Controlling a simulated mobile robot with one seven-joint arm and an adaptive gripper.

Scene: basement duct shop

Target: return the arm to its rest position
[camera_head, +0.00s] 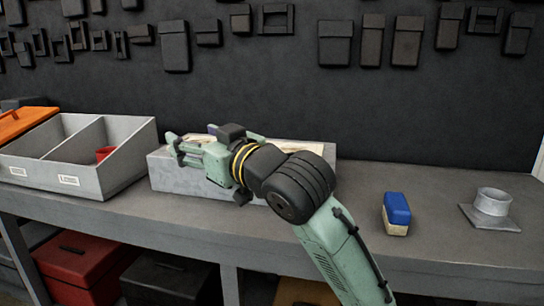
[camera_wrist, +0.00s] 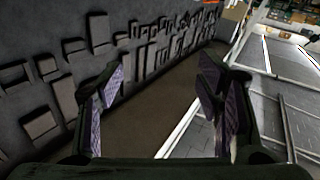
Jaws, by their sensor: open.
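My gripper (camera_head: 190,143) is at the end of my green and black arm, which reaches up from the lower right and bends left above the bench. The gripper points left, in front of and over a grey open box (camera_head: 172,178), and hides part of it. I cannot tell the exact gap between them. In the wrist view, the two purple-padded fingers of my gripper (camera_wrist: 160,95) stand wide apart. Nothing is between them but a dark background.
The grey bench (camera_head: 350,190) carries a divided bin (camera_head: 128,160) at left with a red item (camera_head: 105,153), plus a blue and cream block (camera_head: 397,212) and a metal collar on a plate (camera_head: 492,203) at right. The dark wall (camera_head: 260,85) behind holds hanging black pieces.

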